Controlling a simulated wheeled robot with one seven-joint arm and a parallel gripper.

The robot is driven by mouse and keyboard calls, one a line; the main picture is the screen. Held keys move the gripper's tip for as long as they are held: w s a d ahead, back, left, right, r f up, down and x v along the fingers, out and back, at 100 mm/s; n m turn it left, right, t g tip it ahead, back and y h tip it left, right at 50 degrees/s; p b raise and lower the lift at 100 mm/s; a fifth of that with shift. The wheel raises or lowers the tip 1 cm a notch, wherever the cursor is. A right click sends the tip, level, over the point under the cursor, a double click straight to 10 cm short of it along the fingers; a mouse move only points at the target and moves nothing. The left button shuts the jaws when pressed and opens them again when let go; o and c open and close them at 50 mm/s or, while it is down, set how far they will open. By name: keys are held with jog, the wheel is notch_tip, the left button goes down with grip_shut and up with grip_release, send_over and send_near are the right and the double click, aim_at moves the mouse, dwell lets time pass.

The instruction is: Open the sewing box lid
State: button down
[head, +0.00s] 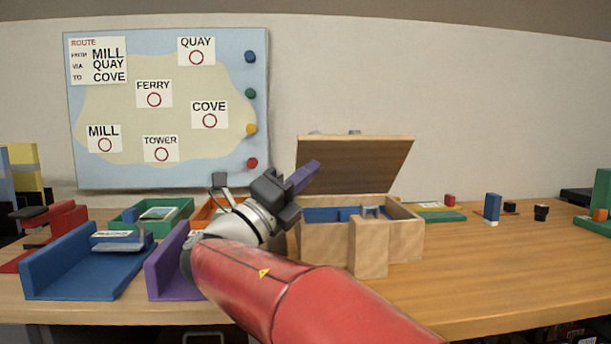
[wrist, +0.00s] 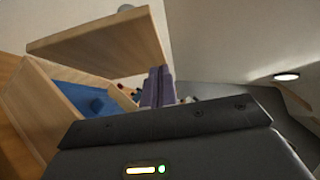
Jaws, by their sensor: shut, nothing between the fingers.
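The wooden sewing box (head: 405,240) stands on the desk in the middle of the head view. Its lid (head: 355,165) is raised and leans up over the back, so blue compartments (head: 325,215) inside show. A wooden block stands upright at the box front. My gripper (head: 306,176) is shut and empty, with its purple-grey fingers at the left edge of the raised lid. In the wrist view the fingers (wrist: 158,88) are together near the lid's edge (wrist: 100,45), and the open box (wrist: 55,95) with its blue inside lies to the left. Contact with the lid is unclear.
A blue holder (head: 80,270), a purple holder (head: 165,265) and a green tray (head: 170,215) stand left of the box. A route board (head: 165,110) hangs on the wall. The desk (head: 500,270) is mostly clear at right, with small items at the back.

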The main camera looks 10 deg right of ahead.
aim_at(343, 141)
jog(key=x, duration=0.7)
jog(key=shift+d, duration=0.15)
